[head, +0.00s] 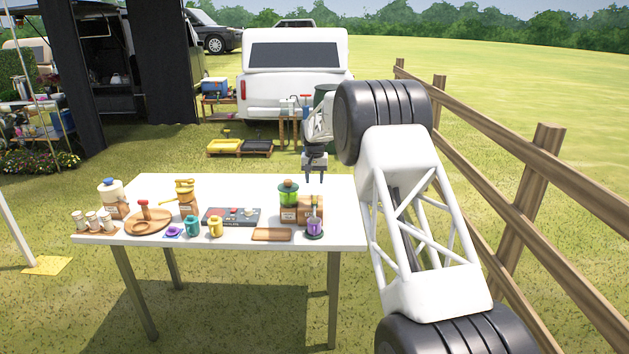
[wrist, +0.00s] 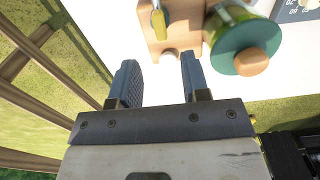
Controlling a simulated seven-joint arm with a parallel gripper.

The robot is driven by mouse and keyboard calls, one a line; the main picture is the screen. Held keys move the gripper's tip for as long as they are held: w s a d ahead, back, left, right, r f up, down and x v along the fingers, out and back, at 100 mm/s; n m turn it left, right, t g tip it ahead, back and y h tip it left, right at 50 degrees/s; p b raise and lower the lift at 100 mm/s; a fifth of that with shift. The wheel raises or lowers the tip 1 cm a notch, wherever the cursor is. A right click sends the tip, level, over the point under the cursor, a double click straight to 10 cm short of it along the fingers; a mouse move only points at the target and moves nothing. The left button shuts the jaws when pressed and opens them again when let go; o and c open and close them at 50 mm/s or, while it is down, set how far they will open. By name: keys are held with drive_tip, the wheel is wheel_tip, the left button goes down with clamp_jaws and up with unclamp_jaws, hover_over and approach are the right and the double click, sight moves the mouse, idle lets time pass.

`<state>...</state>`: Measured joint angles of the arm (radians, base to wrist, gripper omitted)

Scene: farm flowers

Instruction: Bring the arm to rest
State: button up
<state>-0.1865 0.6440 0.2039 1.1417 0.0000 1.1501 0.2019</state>
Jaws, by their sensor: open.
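My gripper (head: 314,178) is raised above the back right part of the white table (head: 345,218) in the head view. In the wrist view its two dark fingers (wrist: 160,82) are apart with nothing between them. Beyond the fingertips are a wooden stand (wrist: 182,22) and a green jar with a dark green lid and wooden knob (wrist: 240,45). The fingers look apart from both, but the exact gap is hard to tell. My arm reaches in from the right.
The table holds a wooden board (head: 272,234), a purple cup (head: 314,227), a yellow cup (head: 215,228), a teal cup (head: 192,226), a dark panel (head: 232,216) and a round wooden tray (head: 148,226). A wooden fence (head: 545,180) runs along the right.

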drive_tip(key=s+d+r, duration=0.5)
drive_tip(key=s+r, duration=0.2)
drive_tip(key=s, duration=0.5)
drive_tip(key=s+d+r+t, duration=0.1)
drive_tip(key=s+d+r, duration=0.3)
drive_tip(key=s+r, duration=0.6)
drive_tip(key=s+d+r, duration=0.5)
drive_tip(key=s, duration=0.9)
drive_tip(key=s+d+f, duration=0.2)
drive_tip(key=s, duration=1.1)
drive_tip(key=s+d+f+t, duration=0.1)
drive_tip(key=s+d+f, duration=0.1)
drive_tip(key=s, duration=1.2)
drive_tip(key=s+d+f, duration=0.2)
drive_tip(key=s+f, duration=0.1)
drive_tip(key=s, duration=1)
drive_tip(key=shift+s+d+f+t, duration=0.2)
drive_tip(key=shift+s+f+t, duration=0.05)
drive_tip(key=shift+f+t, duration=0.05)
